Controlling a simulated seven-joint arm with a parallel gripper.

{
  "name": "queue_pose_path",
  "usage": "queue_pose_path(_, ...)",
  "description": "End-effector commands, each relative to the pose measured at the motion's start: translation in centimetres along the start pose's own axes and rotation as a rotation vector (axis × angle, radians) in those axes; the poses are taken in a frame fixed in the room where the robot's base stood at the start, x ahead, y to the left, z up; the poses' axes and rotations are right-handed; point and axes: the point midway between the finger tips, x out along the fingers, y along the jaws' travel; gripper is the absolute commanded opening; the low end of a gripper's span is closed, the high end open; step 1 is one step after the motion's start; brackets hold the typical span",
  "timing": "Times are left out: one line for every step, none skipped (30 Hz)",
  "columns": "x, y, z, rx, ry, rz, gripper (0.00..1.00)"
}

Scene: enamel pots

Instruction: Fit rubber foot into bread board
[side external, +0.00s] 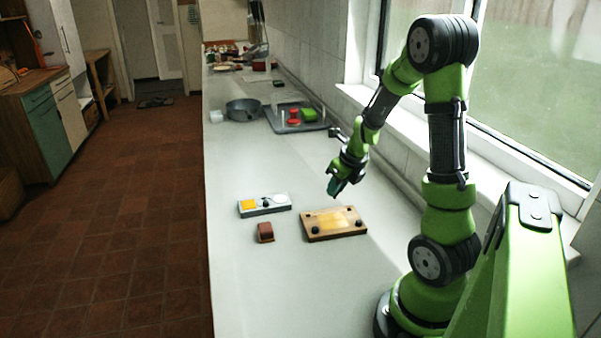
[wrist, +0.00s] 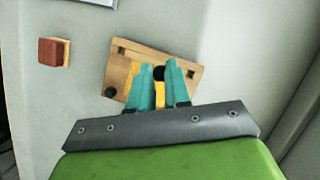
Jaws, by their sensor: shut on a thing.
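The wooden bread board (side external: 334,236) lies flat on the counter, with a yellowish middle and dark spots near its corners. In the wrist view, the board (wrist: 150,58) shows a dark square recess at its upper left, a similar dark spot at its right, and a round black foot at its lower left. My gripper (side external: 336,187) has teal fingers and is above the far side of the board, apart from it. In the wrist view, my gripper (wrist: 160,75) is shut on a black rubber foot (wrist: 159,72) at its fingertips. The fingers hide the board's near right part.
A reddish-brown block (side external: 265,232) sits left of the board. A white and grey tray (side external: 264,210) with a yellow patch lies behind it. Farther back are a grey pan (side external: 244,110) and a grey rack (side external: 285,126) with red and green things. The near left counter is clear.

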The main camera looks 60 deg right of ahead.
Motion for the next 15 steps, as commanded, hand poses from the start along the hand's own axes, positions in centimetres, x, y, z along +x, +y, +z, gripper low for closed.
queue_pose_path(-0.4, -1.5, -0.5, 0.052, -0.001, -0.02, 0.0)
queue_pose_path(-0.5, -2.2, -0.8, 0.079, -0.001, -0.03, 0.0)
queue_pose_path(-0.7, -3.0, -1.1, 0.108, -0.002, -0.04, 0.0)
queue_pose_path(-0.9, -3.4, -1.3, 0.13, -0.002, -0.047, 0.0)
queue_pose_path(-1.0, -3.8, -1.5, 0.149, -0.002, -0.052, 0.0)
queue_pose_path(-1.0, -4.1, -1.7, 0.167, -0.002, -0.057, 0.0)
queue_pose_path(-1.0, -4.2, -1.8, 0.179, -0.002, -0.059, 0.0)
queue_pose_path(-0.9, -4.3, -1.9, 0.19, -0.002, -0.059, 0.0)
queue_pose_path(-0.8, -4.3, -1.9, 0.198, -0.002, -0.059, 0.0)
queue_pose_path(-0.7, -4.3, -2.0, 0.201, -0.002, -0.059, 0.0)
queue_pose_path(-0.5, -4.3, -2.0, 0.2, -0.001, -0.059, 0.0)
queue_pose_path(-0.2, -4.3, -2.1, 0.2, -0.001, -0.059, 0.0)
queue_pose_path(0.0, -4.3, -2.3, 0.201, -0.001, -0.058, 0.0)
queue_pose_path(0.3, -4.3, -2.4, 0.2, 0.0, -0.058, 0.0)
queue_pose_path(0.6, -4.2, -2.5, 0.2, -0.001, -0.059, 0.0)
